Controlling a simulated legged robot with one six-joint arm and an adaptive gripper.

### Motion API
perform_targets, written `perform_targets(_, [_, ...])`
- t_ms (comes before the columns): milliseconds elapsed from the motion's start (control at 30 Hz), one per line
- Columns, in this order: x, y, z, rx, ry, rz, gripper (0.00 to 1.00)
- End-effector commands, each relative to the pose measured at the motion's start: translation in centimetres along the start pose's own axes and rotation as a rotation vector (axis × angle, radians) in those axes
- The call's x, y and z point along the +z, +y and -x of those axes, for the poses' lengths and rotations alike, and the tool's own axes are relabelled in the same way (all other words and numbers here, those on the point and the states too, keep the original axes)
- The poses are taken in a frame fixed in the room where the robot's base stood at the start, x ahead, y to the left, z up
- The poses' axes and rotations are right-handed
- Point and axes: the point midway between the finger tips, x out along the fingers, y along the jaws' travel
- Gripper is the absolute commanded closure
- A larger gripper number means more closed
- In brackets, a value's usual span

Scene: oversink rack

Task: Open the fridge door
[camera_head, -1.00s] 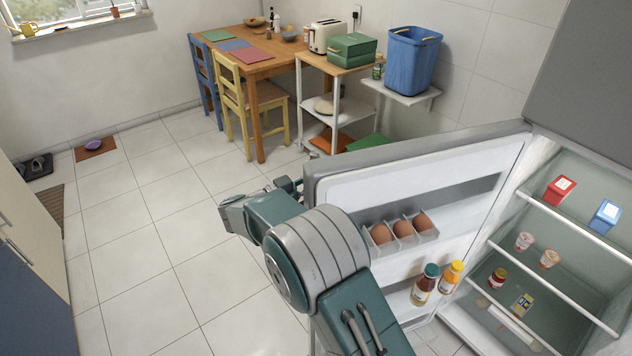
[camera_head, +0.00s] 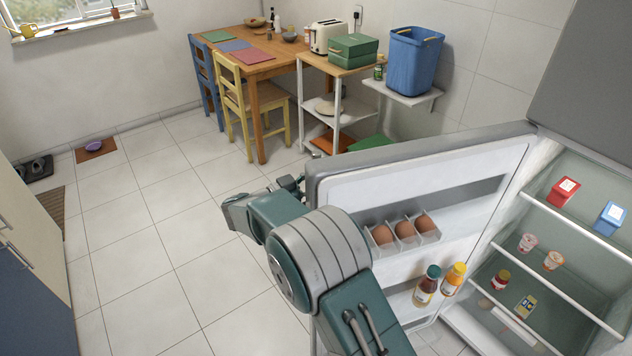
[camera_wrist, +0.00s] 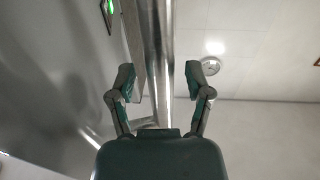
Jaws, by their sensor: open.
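The fridge door (camera_head: 342,192) stands wide open, its white inner side facing me, with eggs (camera_head: 403,231) and two bottles (camera_head: 440,284) on its shelves. My gripper (camera_head: 289,186) is at the free edge of the door, partly hidden behind it. In the wrist view my gripper (camera_wrist: 160,78) is open, its two fingers spread on either side of a shiny metal bar (camera_wrist: 158,40), which looks like the door handle. I see a gap between each finger and the bar. The grey door face (camera_wrist: 50,70) fills the left of that view.
The fridge interior (camera_head: 560,235) at the right shows cartons, cups and jars on shelves. A wooden table (camera_head: 255,64), a yellow chair (camera_head: 232,92) and a white-shelved cart (camera_head: 350,110) stand behind the door.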

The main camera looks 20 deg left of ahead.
Motion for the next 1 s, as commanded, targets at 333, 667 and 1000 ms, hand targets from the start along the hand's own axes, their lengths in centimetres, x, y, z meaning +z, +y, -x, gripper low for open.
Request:
perform_targets(333, [0.1, -0.1, 2.7, -0.004, 0.000, 0.000, 0.35])
perform_targets(667, [0.2, -0.1, 9.4, -0.003, -0.001, 0.001, 0.35])
perform_targets(1000, [0.2, -0.1, 12.0, 0.000, -0.001, 0.002, 0.35])
